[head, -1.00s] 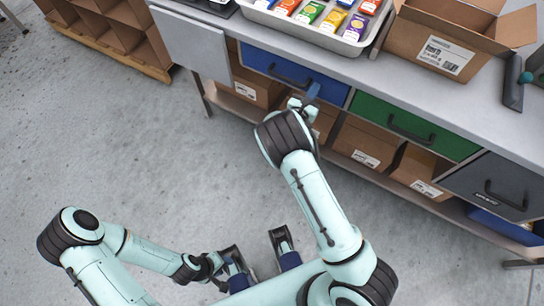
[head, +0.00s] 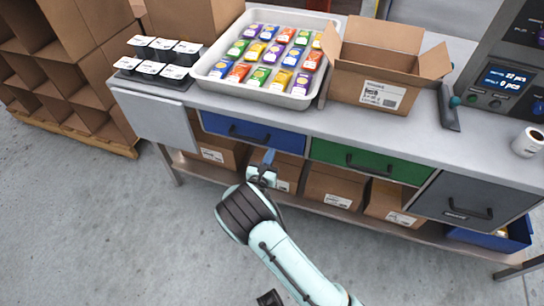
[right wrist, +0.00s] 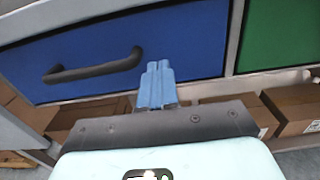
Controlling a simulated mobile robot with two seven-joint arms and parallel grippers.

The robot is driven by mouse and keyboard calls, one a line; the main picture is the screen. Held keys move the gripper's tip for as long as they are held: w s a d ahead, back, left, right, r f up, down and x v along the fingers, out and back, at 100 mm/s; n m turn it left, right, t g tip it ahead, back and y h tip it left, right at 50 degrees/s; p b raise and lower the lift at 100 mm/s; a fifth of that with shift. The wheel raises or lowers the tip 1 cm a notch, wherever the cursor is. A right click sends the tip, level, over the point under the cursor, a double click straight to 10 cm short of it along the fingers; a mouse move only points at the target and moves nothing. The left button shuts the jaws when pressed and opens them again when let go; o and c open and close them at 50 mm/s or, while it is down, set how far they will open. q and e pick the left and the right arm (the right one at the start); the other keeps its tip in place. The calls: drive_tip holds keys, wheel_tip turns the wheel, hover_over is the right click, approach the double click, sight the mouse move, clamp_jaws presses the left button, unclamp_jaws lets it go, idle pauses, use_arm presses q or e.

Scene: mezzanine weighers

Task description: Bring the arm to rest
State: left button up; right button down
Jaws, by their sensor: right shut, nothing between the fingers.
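My right arm reaches up from the bottom of the head view. Its gripper (head: 268,157) is in front of the workbench, by the blue drawer (head: 226,128). In the right wrist view the two blue fingers (right wrist: 157,82) lie side by side, shut and empty. They appear before the blue drawer, right of its dark handle (right wrist: 92,68); whether they touch it I cannot tell. My left arm is out of the head view; a small dark part at the bottom edge may be mine, but shows no jaws.
The bench holds a tray (head: 200,79) of colourful packets, an open carton (head: 345,88) and a scale display at right. A green drawer (head: 335,153) and a grey drawer (head: 440,198) adjoin. Cartons stand on the shelf below. The floor (head: 90,230) at left is clear.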

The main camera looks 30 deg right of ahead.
drive_tip(key=v, duration=0.8)
drive_tip(key=shift+a+f, duration=0.2)
drive_tip(key=shift+a, duration=0.15)
